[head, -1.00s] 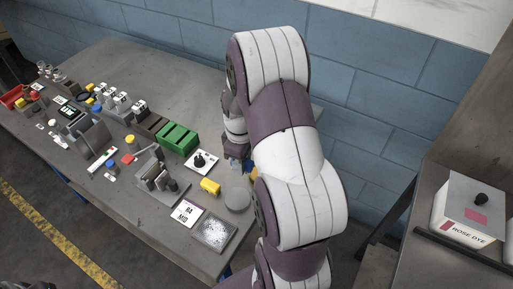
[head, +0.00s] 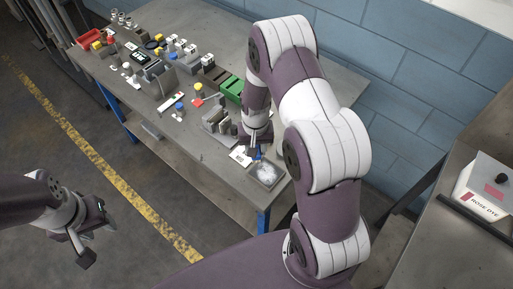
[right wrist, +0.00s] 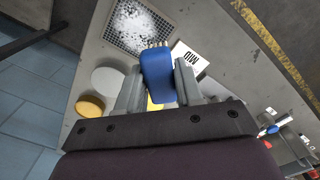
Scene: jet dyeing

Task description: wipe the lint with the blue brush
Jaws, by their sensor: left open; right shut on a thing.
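My right gripper (right wrist: 159,88) is shut on the blue brush (right wrist: 158,76), whose pale bristle end points towards the lint screen. The lint (right wrist: 143,22) is a patch of white fluff and specks on a dark mesh plate (right wrist: 112,38), just ahead of the bristles in the right wrist view. I cannot tell whether the bristles touch it. In the head view the mesh plate (head: 266,174) lies at the table's near right corner, with my right gripper (head: 256,148) just behind it. My left gripper (head: 86,246) is open and empty over the floor at lower left.
A white label card (right wrist: 189,58) lies beside the mesh plate. A white disc (right wrist: 107,80) and a yellow disc (right wrist: 90,106) lie on its other side. Green bins (head: 231,88) and several small items crowd the table (head: 190,145). A rose dye box (head: 484,187) stands at right.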

